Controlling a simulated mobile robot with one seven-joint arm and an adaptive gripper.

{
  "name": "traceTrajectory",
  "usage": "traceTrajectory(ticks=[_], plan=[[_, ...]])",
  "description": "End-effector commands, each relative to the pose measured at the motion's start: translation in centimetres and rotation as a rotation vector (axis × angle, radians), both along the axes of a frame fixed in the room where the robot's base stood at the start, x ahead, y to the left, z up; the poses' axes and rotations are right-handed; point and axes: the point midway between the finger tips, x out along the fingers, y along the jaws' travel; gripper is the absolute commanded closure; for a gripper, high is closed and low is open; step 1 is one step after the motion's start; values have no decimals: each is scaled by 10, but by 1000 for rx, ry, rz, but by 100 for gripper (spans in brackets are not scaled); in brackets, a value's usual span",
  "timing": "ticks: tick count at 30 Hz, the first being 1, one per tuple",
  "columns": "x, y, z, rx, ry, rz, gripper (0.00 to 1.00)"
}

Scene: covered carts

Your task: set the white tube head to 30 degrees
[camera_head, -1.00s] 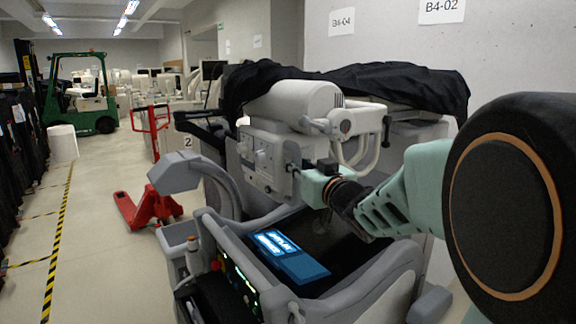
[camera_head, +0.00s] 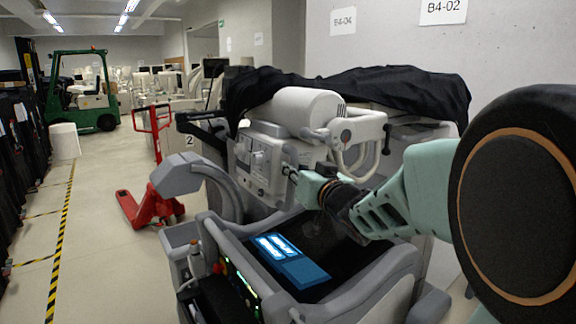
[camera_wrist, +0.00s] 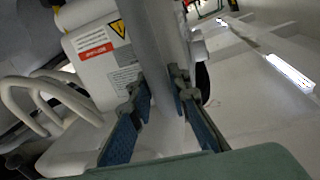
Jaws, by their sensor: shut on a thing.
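The white tube head (camera_head: 305,108) is a rounded cylinder on the covered cart, with a boxy white front housing (camera_head: 257,165) below it. It looks tilted, but I cannot read its angle. My gripper (camera_head: 302,183) is at the right side of the housing. In the wrist view my gripper (camera_wrist: 163,105) has its two blue-padded fingers around a pale grey bar (camera_wrist: 160,50), shut on it. A white panel with a warning label (camera_wrist: 103,55) lies beside the bar. In the head view the fingertips' contact is too small to see clearly.
A black cover (camera_head: 400,85) drapes the cart behind the head. A lit blue screen (camera_head: 290,262) lies below my arm. A grey curved arm (camera_head: 205,180) stands left. White loop handles (camera_wrist: 45,105) show left in the wrist view. A red pallet jack (camera_head: 150,205) is on the open floor.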

Motion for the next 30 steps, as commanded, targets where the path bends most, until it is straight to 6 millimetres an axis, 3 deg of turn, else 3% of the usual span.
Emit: traceTrajectory(ticks=[1,12,30], plan=[[-2,7,18,35,4,8,100],[-8,19,45,223,106,11,100],[-9,22,49,299,148,10,100]])
